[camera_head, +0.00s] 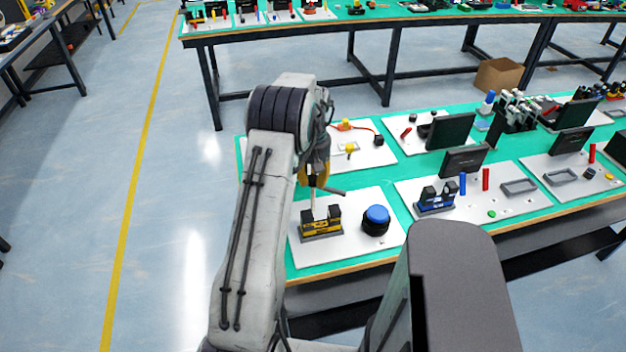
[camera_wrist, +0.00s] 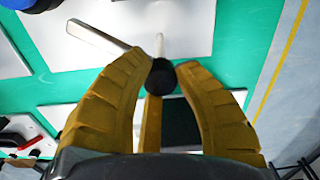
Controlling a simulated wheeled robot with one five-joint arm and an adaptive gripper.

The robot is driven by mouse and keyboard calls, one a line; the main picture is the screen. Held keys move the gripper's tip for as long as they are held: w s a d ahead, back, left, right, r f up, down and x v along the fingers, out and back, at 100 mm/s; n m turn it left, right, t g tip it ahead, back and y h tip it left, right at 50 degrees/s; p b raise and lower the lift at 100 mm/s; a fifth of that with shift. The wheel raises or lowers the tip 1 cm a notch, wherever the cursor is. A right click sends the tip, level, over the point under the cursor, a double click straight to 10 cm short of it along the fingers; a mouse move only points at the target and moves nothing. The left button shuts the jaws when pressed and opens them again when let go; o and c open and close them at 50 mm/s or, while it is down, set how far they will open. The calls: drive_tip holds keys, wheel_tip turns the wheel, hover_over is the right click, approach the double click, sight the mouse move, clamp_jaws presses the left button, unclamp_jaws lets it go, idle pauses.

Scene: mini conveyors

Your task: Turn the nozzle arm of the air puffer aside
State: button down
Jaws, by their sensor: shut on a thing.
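The air puffer (camera_head: 321,224) is a black block with a yellow front, on the near white board. A thin pale post rises from it. Its nozzle arm (camera_head: 334,190) is a grey bar near the post's top, pointing right; in the wrist view the nozzle arm (camera_wrist: 97,38) points to the upper left. My gripper (camera_head: 313,181) is above the puffer. In the wrist view my gripper's yellow fingers (camera_wrist: 165,85) close around a dark round knob (camera_wrist: 161,79) at the bar's inner end. The fingers hide part of that joint.
A blue push button (camera_head: 377,214) with a black base stands right of the puffer on the same board. A blue-black block (camera_head: 436,197) and upright blue and red cylinders stand on the board further right. The floor (camera_head: 180,200) left of the table is clear.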

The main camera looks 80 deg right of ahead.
drive_tip(key=n, duration=0.6)
drive_tip(key=shift+a+f+b, duration=0.1)
drive_tip(key=shift+f+b, duration=0.1)
drive_tip(key=shift+b, duration=0.15)
idle(0.4)
drive_tip(key=c, duration=0.9)
unclamp_jaws()
drive_tip(key=shift+r, duration=0.1)
drive_tip(key=shift+r, duration=0.15)
wheel_tip(320, 180, up, 12)
idle(0.5)
